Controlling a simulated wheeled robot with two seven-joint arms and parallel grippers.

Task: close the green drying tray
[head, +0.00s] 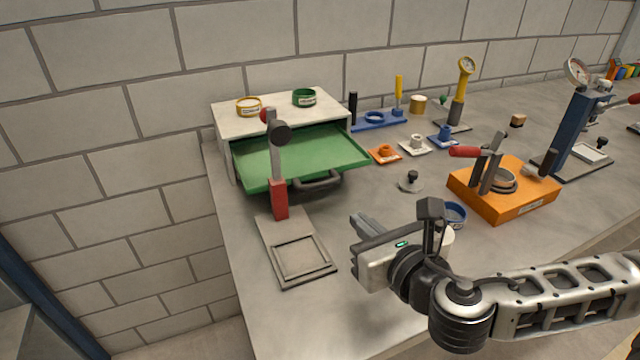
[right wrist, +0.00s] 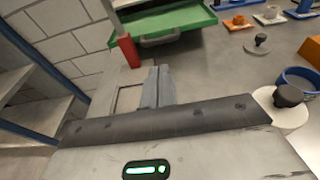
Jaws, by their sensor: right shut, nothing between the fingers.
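The green drying tray (head: 300,152) is pulled out of a white cabinet (head: 226,122) at the back left of the bench. Its dark handle (head: 318,181) is on its front edge. The tray also shows at the top of the right wrist view (right wrist: 180,22), with its handle below the front wall. My right gripper (head: 362,232) is shut and empty, above the bench in front of the tray and apart from it. Its fingers (right wrist: 158,88) point toward the tray side in the wrist view. My left gripper is not in view.
A stand with a red-based lever (head: 279,195) and a square-framed plate (head: 300,258) stands close before the tray's left part. An orange block fixture (head: 510,205) and a blue ring dish (head: 455,214) are to the right. A small knobbed weight (head: 410,183) sits right of the handle.

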